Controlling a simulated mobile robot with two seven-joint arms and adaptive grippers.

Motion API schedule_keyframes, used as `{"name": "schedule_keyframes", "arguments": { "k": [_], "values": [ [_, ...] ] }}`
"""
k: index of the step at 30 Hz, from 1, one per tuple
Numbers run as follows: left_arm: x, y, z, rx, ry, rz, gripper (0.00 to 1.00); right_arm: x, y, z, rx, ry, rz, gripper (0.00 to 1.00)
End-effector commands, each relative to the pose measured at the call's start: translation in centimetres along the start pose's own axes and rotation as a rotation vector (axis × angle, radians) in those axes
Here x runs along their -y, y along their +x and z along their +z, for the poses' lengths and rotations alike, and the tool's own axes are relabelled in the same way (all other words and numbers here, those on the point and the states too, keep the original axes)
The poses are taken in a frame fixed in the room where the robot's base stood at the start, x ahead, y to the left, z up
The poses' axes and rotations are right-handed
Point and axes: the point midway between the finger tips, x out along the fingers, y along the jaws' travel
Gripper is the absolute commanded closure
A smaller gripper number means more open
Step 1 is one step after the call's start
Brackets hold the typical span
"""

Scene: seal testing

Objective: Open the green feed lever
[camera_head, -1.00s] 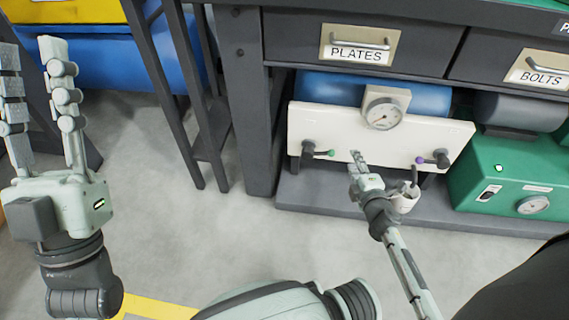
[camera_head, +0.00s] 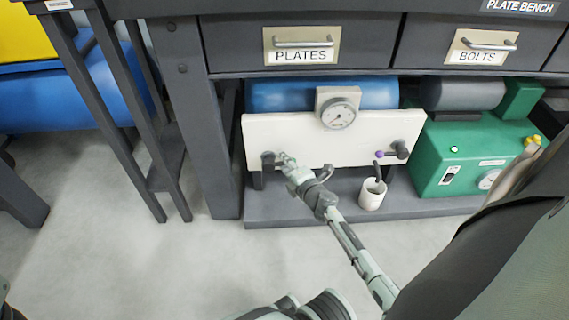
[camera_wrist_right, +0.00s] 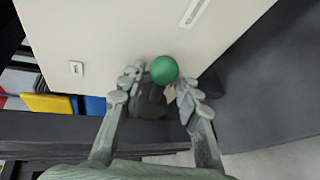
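The green lever's ball knob (camera_wrist_right: 164,69) shows in the right wrist view, in front of its dark hub. In the head view the dark hub (camera_head: 268,160) is at the left of the white panel (camera_head: 300,135), and my gripper hides the green knob. My right gripper (camera_head: 285,158) is at this lever. In the right wrist view, its fingers (camera_wrist_right: 158,86) are apart, one on each side of the lever. I cannot tell whether either finger touches it. My left gripper is out of view.
A purple-knobbed lever (camera_head: 379,154) is at the panel's right, with a white cup (camera_head: 372,196) below it. A gauge (camera_head: 338,113) tops the panel. A green box (camera_head: 450,165) stands to the right. The bench leg (camera_head: 196,120) is close on the left; the floor (camera_head: 130,240) in front is clear.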

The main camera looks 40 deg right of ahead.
Motion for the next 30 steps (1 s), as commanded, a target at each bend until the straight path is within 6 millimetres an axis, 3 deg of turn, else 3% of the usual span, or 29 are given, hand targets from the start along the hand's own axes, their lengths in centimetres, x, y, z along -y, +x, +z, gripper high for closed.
{"name": "schedule_keyframes", "arguments": {
  "k": [5,12,30],
  "values": [
    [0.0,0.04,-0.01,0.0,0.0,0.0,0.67,-0.04,-0.02,0.01,0.0,0.0,0.0,0.7],
    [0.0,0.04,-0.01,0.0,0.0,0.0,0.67,-0.04,-0.03,0.02,0.0,0.0,0.0,1.0],
    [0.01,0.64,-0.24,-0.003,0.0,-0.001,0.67,-0.39,-0.13,0.12,0.006,-0.024,-0.011,1.0]
  ]
}}
